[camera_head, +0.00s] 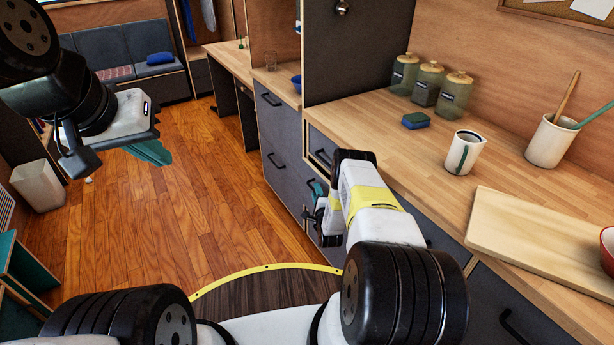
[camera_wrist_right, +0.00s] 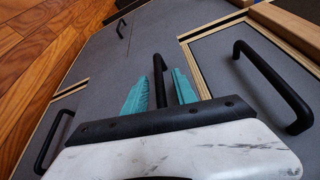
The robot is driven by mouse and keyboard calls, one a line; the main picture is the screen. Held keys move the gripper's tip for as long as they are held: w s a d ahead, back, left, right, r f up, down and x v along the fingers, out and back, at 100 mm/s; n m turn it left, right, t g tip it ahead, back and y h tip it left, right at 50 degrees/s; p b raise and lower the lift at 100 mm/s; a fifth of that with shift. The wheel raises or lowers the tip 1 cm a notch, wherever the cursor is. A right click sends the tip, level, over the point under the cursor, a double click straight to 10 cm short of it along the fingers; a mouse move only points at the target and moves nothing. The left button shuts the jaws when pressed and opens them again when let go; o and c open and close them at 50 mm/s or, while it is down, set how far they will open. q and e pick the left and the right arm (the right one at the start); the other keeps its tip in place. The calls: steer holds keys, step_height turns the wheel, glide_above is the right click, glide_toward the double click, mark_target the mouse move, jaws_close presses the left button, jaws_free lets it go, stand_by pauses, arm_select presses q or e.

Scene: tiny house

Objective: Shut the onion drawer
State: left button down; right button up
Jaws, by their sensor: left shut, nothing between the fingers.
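My right gripper (camera_wrist_right: 160,88) has its two teal fingers apart, with a black bar handle (camera_wrist_right: 160,75) showing between them; I cannot tell whether they touch it. In the head view the right gripper (camera_head: 315,190) is low against the grey front of the counter, partly hidden by my own arm. A grey drawer front (camera_wrist_right: 225,55) with a pale wooden edge and a black handle (camera_wrist_right: 272,85) is to the right in the wrist view. No onion or label shows, so I cannot tell which drawer is the onion drawer. My left gripper (camera_head: 152,152) is shut and empty above the floor.
A white bin (camera_head: 38,185) stands far left.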

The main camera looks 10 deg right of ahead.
steer(key=shift+w, duration=0.15)
jaws_close()
stand_by(1.4)
